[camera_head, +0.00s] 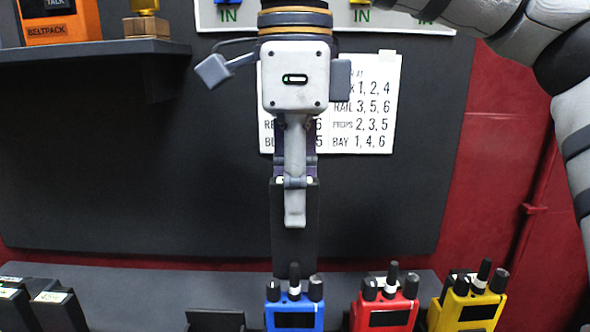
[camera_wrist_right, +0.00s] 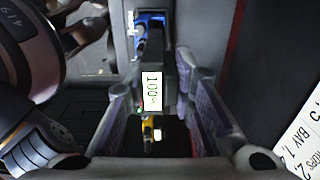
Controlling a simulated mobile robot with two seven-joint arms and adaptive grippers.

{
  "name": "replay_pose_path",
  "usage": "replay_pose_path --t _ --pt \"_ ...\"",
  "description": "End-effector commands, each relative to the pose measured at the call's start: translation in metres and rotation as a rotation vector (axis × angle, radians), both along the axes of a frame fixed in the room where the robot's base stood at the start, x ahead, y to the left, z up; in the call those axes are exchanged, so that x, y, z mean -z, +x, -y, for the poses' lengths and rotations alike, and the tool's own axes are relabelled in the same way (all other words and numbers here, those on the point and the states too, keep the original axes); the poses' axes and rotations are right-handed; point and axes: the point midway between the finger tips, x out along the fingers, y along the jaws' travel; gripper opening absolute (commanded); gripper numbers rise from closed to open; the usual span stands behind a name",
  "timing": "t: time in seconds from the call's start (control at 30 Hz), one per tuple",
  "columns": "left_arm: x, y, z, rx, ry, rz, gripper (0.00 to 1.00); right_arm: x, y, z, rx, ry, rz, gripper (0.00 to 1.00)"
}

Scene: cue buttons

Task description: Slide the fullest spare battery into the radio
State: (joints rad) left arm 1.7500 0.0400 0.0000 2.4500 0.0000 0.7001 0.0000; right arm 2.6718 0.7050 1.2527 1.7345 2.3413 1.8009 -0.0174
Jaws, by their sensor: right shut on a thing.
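My right gripper (camera_head: 295,184) points down in the head view and is shut on a black battery (camera_head: 283,246). The battery hangs upright from its fingers, and its label reads about 100 in the right wrist view (camera_wrist_right: 153,91). Its lower end is just above or behind the top of the blue radio (camera_head: 295,307); I cannot tell whether they touch. A red radio (camera_head: 385,311) and a yellow radio (camera_head: 470,309) stand to the right. Other black batteries (camera_head: 62,311) stand at the lower left, their labels unreadable. My left gripper is not in view.
A grey ledge (camera_head: 160,290) runs along the bottom below a dark back panel (camera_head: 120,180). A white paper notice (camera_head: 370,125) hangs behind my right gripper. A shelf (camera_head: 90,50) with an orange beltpack (camera_head: 60,22) juts out at the upper left.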

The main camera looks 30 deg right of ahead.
Motion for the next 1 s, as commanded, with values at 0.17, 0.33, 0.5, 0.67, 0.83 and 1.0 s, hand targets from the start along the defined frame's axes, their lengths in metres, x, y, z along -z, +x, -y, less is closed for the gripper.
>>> replay_pose_path --t 0.17,0.33,0.5,0.67,0.83,1.0 --pt "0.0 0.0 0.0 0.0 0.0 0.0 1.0 0.013 0.0 0.0 0.001 -0.001 -0.001 0.0" --pt "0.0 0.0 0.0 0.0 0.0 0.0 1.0 0.025 0.0 0.0 0.0 -0.001 -0.001 0.0" --pt "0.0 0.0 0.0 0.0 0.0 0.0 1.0 0.037 0.0 0.0 0.0 -0.001 -0.001 0.0" --pt "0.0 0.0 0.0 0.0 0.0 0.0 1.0 0.042 0.0 0.0 0.0 0.001 0.001 0.0" --pt "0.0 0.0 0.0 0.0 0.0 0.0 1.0 0.042 0.0 0.0 0.0 0.0 0.001 0.0" --pt "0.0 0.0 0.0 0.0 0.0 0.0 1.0 0.043 0.0 0.0 0.001 0.001 0.001 0.0"
